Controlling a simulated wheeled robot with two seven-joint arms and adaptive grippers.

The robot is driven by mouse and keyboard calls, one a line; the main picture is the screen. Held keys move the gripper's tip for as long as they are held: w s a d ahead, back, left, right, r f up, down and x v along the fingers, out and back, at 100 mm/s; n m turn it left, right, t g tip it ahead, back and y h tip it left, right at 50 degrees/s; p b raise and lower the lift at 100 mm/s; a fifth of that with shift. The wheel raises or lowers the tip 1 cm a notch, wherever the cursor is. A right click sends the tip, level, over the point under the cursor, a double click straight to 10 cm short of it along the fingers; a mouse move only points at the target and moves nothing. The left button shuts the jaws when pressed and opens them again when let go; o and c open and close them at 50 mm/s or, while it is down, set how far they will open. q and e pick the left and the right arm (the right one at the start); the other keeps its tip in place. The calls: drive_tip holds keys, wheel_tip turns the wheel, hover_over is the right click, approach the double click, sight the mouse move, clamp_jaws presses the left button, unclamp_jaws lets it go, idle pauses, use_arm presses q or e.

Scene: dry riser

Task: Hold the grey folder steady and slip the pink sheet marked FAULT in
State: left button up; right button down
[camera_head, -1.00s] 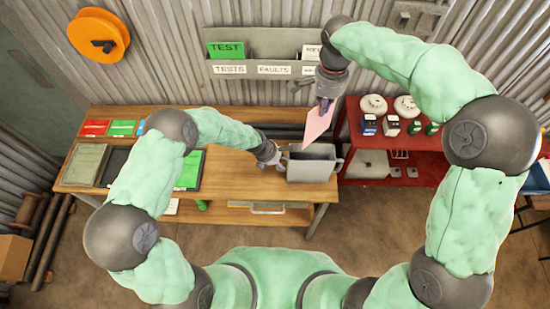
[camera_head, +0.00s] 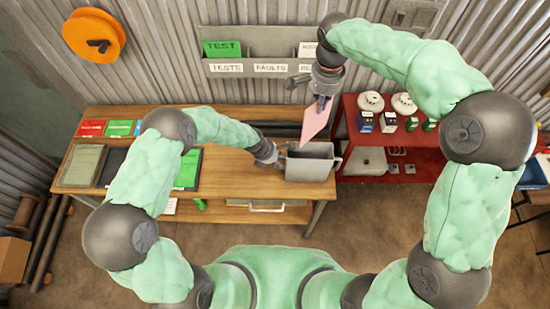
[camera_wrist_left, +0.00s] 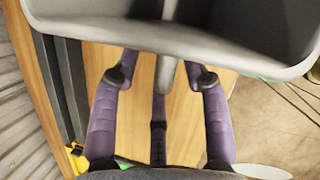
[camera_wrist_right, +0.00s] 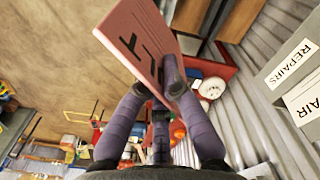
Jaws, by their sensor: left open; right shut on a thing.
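The grey folder (camera_head: 311,170) is an open-topped box at the right end of the wooden bench. In the left wrist view its pale rim and wall (camera_wrist_left: 180,42) fill the top, with a narrow grey tab (camera_wrist_left: 165,72) pointing down from it. My left gripper (camera_head: 275,158) is at the folder's left side, its fingers apart on either side of the tab (camera_wrist_left: 162,80). My right gripper (camera_head: 321,102) is shut on the pink sheet (camera_head: 316,121), which hangs tilted just above and behind the folder's opening. In the right wrist view the sheet (camera_wrist_right: 140,45) shows only part of its black lettering.
A grey wall rack (camera_head: 262,50) labelled TESTS and FAULTS is behind the bench (camera_head: 240,185). A red shelf (camera_head: 385,140) with white detectors and small boxes stands right of the folder. Green, red and dark folders lie at the bench's left. An orange reel (camera_head: 94,33) hangs on the wall.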

use_arm(q)
drive_tip(key=v, duration=1.2)
